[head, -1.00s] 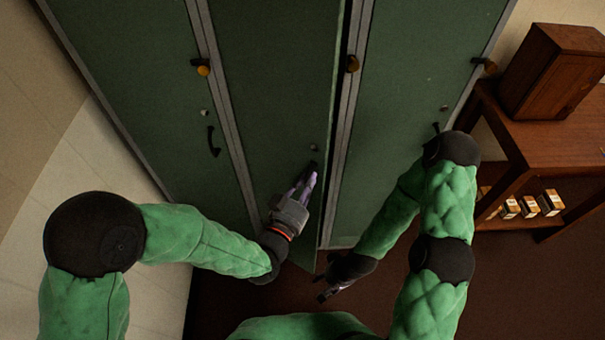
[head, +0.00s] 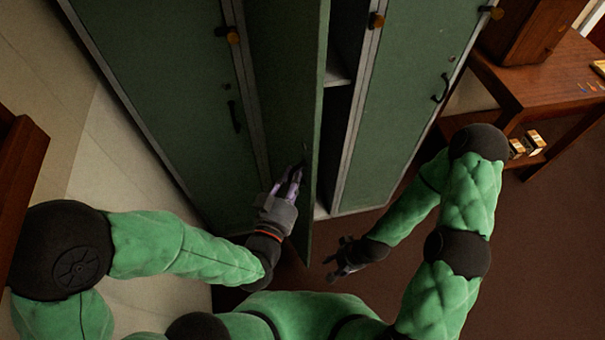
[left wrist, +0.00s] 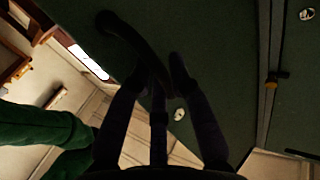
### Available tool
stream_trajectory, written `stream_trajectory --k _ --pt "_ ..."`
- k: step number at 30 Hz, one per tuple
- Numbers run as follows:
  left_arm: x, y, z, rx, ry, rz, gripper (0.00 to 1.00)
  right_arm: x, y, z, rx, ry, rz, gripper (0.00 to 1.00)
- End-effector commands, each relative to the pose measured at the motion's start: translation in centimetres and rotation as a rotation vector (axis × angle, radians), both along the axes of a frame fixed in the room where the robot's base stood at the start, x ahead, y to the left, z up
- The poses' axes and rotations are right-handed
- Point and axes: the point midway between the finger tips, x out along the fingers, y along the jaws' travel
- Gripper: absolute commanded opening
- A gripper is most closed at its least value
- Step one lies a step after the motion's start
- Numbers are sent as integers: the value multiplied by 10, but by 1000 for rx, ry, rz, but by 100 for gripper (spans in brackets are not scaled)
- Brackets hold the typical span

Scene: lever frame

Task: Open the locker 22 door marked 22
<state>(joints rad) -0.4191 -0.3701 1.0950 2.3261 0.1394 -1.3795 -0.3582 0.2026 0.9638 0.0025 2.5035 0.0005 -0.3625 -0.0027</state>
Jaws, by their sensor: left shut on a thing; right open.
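The middle green locker door (head: 285,75) stands partly open, its free right edge swung out toward me. No number 22 is readable on it. My left gripper (head: 297,172) is shut on the door's dark handle, low on the door front. The curved handle (left wrist: 130,38) also shows in the left wrist view, with the gripper's fingers (left wrist: 160,75) at its lower part. My right gripper (head: 335,260) is open and empty, low in front of the lockers and to the right of the door.
A dark gap with a pale shelf (head: 338,75) shows behind the door. Shut locker doors stand to its left (head: 165,90) and right (head: 410,100). A wooden table (head: 530,75) stands at the right. Brown floor (head: 520,250) is clear at lower right.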

Motion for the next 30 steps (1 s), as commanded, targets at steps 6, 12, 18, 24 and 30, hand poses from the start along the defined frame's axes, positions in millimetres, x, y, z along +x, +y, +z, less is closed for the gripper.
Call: stream_trajectory --k 6,12,18,24,30 --pt "-2 8 1 -3 0 14 0 0 0 -1 0 -1 0 50" --pt "-2 9 1 -3 0 15 0 0 0 -1 0 0 0 50" --pt "-2 9 1 -2 0 14 0 0 0 -1 0 0 0 50" --pt "-2 9 1 -2 -2 15 42 0 0 -1 0 0 0 50" --pt "-1 9 2 -2 -5 17 42 0 0 -1 0 0 0 50"
